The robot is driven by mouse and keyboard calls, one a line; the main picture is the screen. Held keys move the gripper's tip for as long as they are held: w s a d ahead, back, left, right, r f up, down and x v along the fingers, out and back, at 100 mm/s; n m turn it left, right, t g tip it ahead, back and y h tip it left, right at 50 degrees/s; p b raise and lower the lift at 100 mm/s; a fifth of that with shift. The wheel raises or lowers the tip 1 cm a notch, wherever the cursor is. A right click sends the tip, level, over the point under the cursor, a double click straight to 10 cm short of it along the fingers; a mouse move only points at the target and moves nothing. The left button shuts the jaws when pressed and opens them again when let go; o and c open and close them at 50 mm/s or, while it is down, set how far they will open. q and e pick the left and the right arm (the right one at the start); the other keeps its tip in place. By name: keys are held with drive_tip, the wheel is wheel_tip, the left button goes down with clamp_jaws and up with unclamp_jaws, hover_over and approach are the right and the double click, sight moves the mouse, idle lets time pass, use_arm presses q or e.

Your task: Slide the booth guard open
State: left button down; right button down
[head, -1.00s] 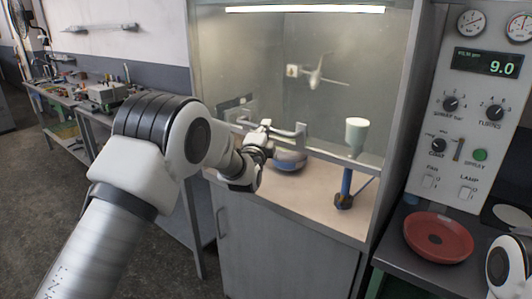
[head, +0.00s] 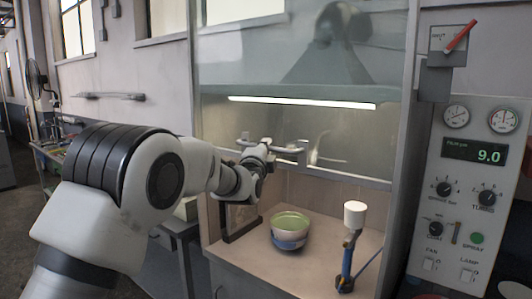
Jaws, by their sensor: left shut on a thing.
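The booth guard is a clear panel in a grey frame across the front of the lit booth. Its bottom rail (head: 345,177) stands above the booth floor, with an open gap below it. The guard's grey handle bar (head: 288,150) runs along the lower part of the panel. My left gripper (head: 262,150) is shut on the handle near its left part; the arm hides some of the fingers. My right gripper is not in view.
Inside the booth, a green-lined bowl (head: 289,230) and a white cup on a blue stand (head: 354,216) show below the guard. A control panel (head: 474,185) stands at the right, with a red pointer (head: 461,37) above it. A lamp strip (head: 300,102) glows behind the guard.

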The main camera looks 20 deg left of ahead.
use_arm(q)
drive_tip(key=c, duration=1.4)
unclamp_jaws()
drive_tip(key=shift+o, duration=1.1)
drive_tip(key=shift+w+a+f, duration=0.1)
drive_tip(key=shift+a, duration=0.05)
drive_tip(key=s+f, duration=0.2)
drive_tip(key=s, duration=1)
drive_tip(key=shift+d, duration=0.3)
drive_tip(key=shift+w, duration=0.15)
